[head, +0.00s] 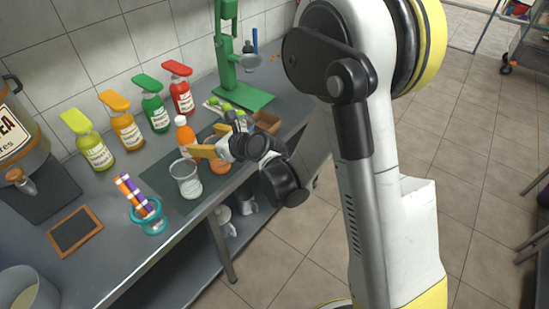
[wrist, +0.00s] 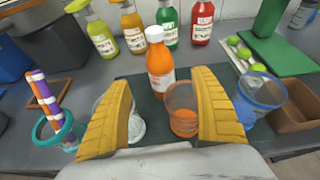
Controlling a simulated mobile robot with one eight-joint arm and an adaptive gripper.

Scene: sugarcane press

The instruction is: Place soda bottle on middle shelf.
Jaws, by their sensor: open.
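The soda bottle, orange with a white cap and pale label, stands upright on the counter; it shows in the head view (head: 185,134) and wrist view (wrist: 160,66). My gripper (head: 211,140) is open, with yellow fingers spread and nothing held between them (wrist: 163,82). The bottle appears ahead of the gap between the fingers, apart from both. A lower shelf (head: 208,240) under the counter holds white mugs; I cannot tell if it is the middle shelf.
A clear cup (head: 187,182) and an orange-filled cup (wrist: 183,112) stand close to the fingers. A blue cup (wrist: 258,92) and brown tray (wrist: 292,98) are at right. Several syrup bottles line the wall. A teal holder (head: 150,218) with striped straws stands at left.

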